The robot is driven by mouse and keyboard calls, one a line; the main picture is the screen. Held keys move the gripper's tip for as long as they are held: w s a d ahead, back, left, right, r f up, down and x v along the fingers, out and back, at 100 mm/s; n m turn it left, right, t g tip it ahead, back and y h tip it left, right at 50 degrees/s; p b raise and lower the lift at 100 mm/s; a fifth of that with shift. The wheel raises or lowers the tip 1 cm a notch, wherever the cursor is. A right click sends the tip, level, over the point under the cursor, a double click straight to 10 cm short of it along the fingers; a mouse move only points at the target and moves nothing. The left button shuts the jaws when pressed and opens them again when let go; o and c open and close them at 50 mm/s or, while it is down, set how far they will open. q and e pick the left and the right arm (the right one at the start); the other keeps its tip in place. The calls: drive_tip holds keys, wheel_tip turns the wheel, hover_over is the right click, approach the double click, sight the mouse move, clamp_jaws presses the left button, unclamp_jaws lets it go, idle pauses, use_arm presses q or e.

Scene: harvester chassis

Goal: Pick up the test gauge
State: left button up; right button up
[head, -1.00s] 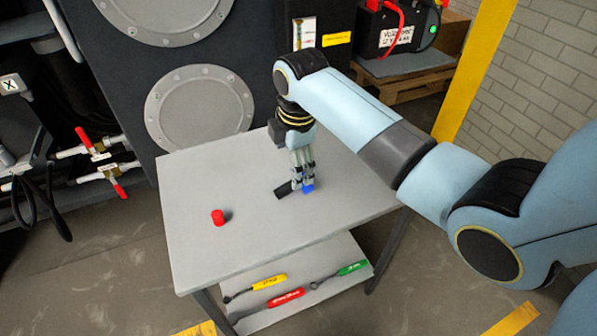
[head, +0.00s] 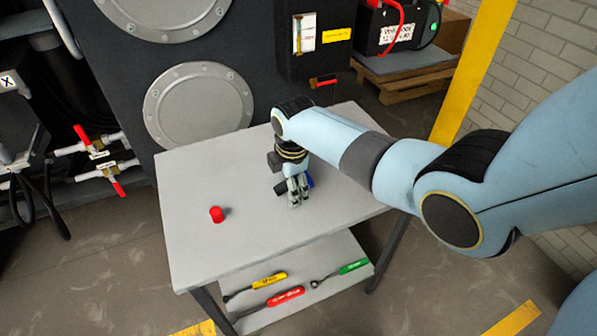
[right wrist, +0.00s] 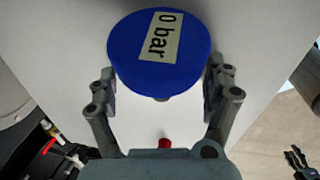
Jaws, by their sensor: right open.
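The test gauge is a blue disc labelled "0 bar" (right wrist: 160,50) in the right wrist view. It lies on the grey table (head: 190,180). In the head view only a bit of blue (head: 309,181) shows behind the fingers, with a dark stub to their left; the rest is hidden. My right gripper (head: 297,204) is low over the table at the gauge. In the wrist view its open fingers (right wrist: 160,85) stand on both sides of the disc, with nothing clearly gripped. A dark jointed shape, apparently my left gripper (right wrist: 298,162), shows small at the wrist view's lower right.
A red cylinder (head: 217,214) stands on the table left of the gripper. Yellow (head: 270,281), red (head: 286,297) and green (head: 353,266) handled tools lie on the lower shelf (head: 325,255). The dark chassis (head: 110,75) rises behind the table. The tabletop is otherwise clear.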

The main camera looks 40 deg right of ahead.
drive_tip(key=shift+c, duration=0.3)
clamp_jaws()
drive_tip(key=shift+r, duration=0.1)
idle(0.4)
